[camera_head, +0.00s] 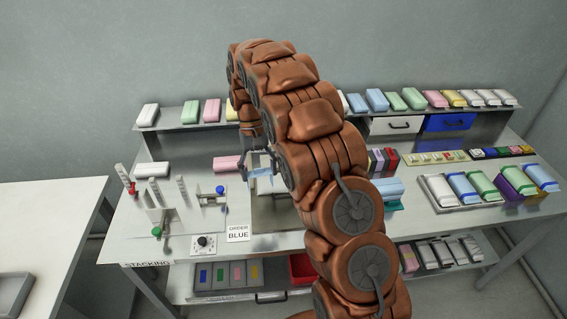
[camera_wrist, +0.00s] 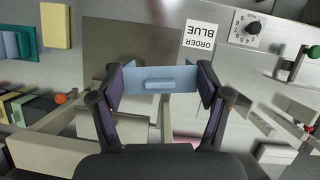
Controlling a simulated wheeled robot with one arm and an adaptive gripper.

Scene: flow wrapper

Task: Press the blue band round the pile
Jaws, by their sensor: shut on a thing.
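My gripper (camera_wrist: 160,86) is shut on a light blue band (camera_wrist: 134,79), a flat strip with a small raised bar in its middle. The strip spans between the two fingers in the wrist view. In the head view my gripper (camera_head: 262,164) holds the blue band (camera_head: 262,172) above the middle of the table, left of my arm. Below it are a grey plate (camera_wrist: 120,40) and pale walls of a fixture (camera_wrist: 115,124). I cannot make out a pile under the band; the band, my gripper and my arm hide part of that spot.
A card reading ORDER BLUE (camera_head: 238,233) lies beside a black dial (camera_head: 203,242). A fixture with posts and a green knob (camera_head: 157,232) stands at left. A tray (camera_head: 433,203) at right holds banded packs. A rear shelf (camera_head: 180,127) carries coloured packs.

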